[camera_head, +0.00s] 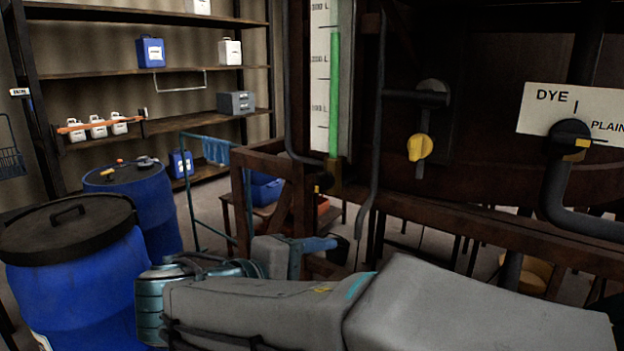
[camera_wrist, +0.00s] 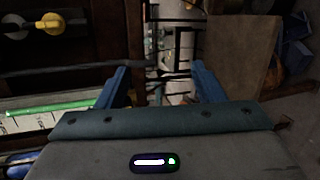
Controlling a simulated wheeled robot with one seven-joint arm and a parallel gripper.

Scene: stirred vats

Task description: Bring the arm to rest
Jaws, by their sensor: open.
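My arm stretches across the bottom of the head view, folded low in front of the vat frame. My gripper (camera_head: 338,246) points right, close to the wooden frame; its fingers are partly hidden in the head view. In the wrist view my gripper (camera_wrist: 160,80) shows two blue fingers well apart, with nothing between them. Past the fingers I see a narrow dark gap with the floor and thin frames.
A blue drum (camera_head: 75,285) with a black lid stands at left, beside another drum (camera_head: 150,205). The vat's wooden rail (camera_head: 500,235) runs behind my arm. A yellow valve handle (camera_head: 420,148) and a DYE/PLAIN selector (camera_head: 570,138) are above. Shelves (camera_head: 150,72) stand at the back left.

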